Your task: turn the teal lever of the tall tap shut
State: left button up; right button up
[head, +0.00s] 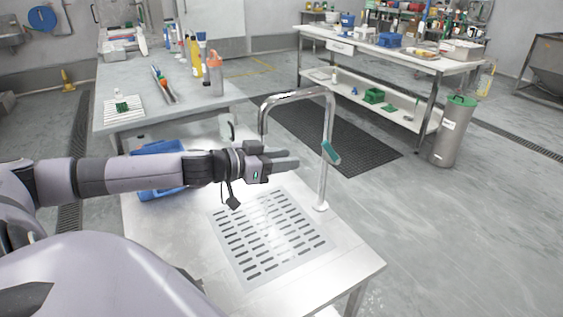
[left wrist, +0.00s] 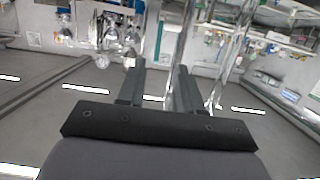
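The tall tap (head: 327,115) is a bent chrome pipe standing at the right of the metal counter, its spout hanging to the left. Its teal lever (head: 331,152) sits partway up the upright pipe and slants down to the right. My left gripper (head: 292,161) is left of the upright pipe, below the spout, with its fingers pointing right toward the lever and a gap between. In the left wrist view the fingers (left wrist: 160,88) are apart, with shiny upright shapes beyond them; I cannot pick out the lever there. My right gripper is not in view.
The slotted drain plate (head: 250,268) lies on the counter below my left gripper. A blue tray (head: 150,190) is partly behind my left arm. A table with bottles (head: 215,75) stands behind. The floor right of the tap is open, with a dark mat (head: 330,140).

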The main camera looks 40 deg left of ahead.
pick_arm(q)
jog(key=shift+s, duration=0.15)
jog(key=c, duration=0.4)
jog(key=shift+d+f+b, duration=0.1)
jog(key=shift+f+b, duration=0.2)
jog(key=shift+b, duration=0.1)
grip_shut()
jog(key=n+t+h+b, duration=0.3)
jog(key=n+t+b, duration=0.75)
jog(key=n, duration=0.75)
send_near(331, 153)
jog(key=w+r+g+b, duration=0.1)
jog(key=w+r, duration=0.2)
jog(key=r, duration=0.3)
jog(key=shift+w, duration=0.15)
